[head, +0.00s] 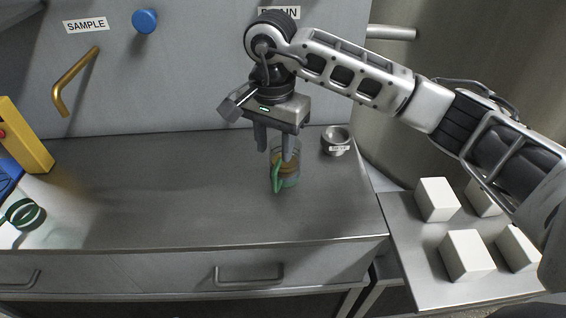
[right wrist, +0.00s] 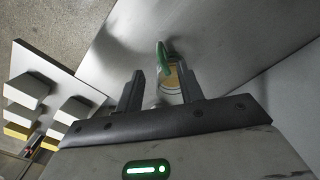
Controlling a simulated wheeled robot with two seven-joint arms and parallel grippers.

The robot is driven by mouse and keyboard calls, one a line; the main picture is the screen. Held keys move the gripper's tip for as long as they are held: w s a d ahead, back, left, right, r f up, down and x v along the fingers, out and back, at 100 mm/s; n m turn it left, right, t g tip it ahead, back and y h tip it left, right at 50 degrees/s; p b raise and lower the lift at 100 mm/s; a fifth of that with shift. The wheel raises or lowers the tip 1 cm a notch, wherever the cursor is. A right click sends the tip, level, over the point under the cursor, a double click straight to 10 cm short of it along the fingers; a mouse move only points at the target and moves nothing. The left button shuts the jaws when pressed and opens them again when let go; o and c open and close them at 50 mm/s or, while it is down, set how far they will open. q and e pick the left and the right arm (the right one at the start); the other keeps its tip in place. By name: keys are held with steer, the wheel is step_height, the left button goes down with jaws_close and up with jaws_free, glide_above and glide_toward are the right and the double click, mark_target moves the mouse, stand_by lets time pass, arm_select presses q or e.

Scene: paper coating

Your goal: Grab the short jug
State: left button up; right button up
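The short jug (head: 289,178) is a clear glass vessel with a green handle (head: 277,178) and tan contents. It stands upright on the grey counter, right of the middle. My right gripper (head: 274,146) points down above it, with its fingers apart. One finger overlaps the jug's top in the head view. In the right wrist view the jug (right wrist: 171,82) shows between and beyond the open fingers, closer to the right finger, with its green handle pointing away. I cannot tell whether a finger touches it. My left gripper is not in view.
A small metal cup (head: 336,141) with a label stands right of the jug. White blocks (head: 467,256) sit on a lower side table (head: 400,262). A yellow object (head: 25,137) and a green ring (head: 24,213) are at far left. The counter's middle (head: 170,185) is clear.

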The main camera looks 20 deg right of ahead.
mark_target(275, 176)
step_height(275, 176, down, 12)
steer(key=shift+r+p, duration=0.15)
steer(key=shift+p, duration=0.8)
jaws_close()
